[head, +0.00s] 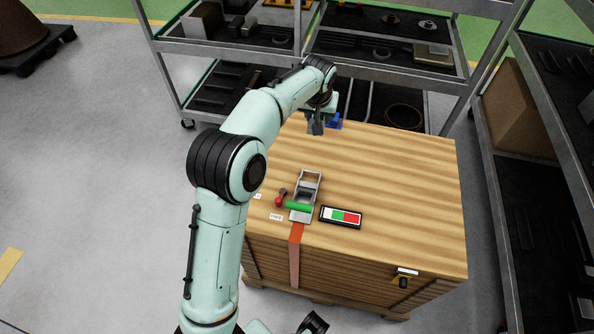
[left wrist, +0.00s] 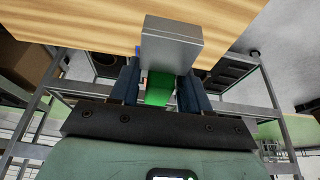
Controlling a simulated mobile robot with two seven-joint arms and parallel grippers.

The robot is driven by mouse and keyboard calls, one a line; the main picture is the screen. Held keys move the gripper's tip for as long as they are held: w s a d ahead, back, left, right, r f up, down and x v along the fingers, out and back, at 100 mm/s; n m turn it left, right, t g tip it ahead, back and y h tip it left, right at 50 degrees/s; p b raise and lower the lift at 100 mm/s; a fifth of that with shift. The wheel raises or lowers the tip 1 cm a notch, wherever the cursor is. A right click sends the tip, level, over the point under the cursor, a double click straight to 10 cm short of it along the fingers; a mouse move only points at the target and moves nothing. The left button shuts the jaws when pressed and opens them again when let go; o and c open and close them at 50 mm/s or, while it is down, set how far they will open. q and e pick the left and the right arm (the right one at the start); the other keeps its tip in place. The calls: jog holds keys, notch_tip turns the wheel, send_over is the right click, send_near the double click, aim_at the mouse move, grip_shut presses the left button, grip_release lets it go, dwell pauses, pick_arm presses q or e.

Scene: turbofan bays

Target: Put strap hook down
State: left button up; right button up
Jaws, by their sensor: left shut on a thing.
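My left gripper (head: 326,122) is at the far left edge of the wooden crate. In the left wrist view its two blue fingers (left wrist: 158,85) are shut on the strap hook (left wrist: 172,44), a grey block with a bright green piece below it. The hook lies in front of the edge of the wooden top. I cannot tell whether it touches the wood. On the crate top (head: 400,165), a grey metal ratchet (head: 308,185) with a green bar sits near the front edge, and an orange strap (head: 295,255) hangs from it down the front. My right gripper is not in view.
A red-knobbed lever (head: 281,198), a small label (head: 276,217) and a black panel (head: 341,217) with white, green and red fields lie near the ratchet. Metal shelves (head: 300,50) stand behind the crate and at right. The crate top's right half is clear.

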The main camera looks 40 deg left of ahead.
pick_arm(q)
jog(key=shift+s+f, duration=0.1)
jog(key=shift+s, duration=0.15)
jog(key=shift+f+b, duration=1.2)
jog(key=shift+f, duration=8.65)
jog(key=shift+f, duration=0.15)
jog(key=o, duration=1.2)
jog(key=shift+c, duration=0.2)
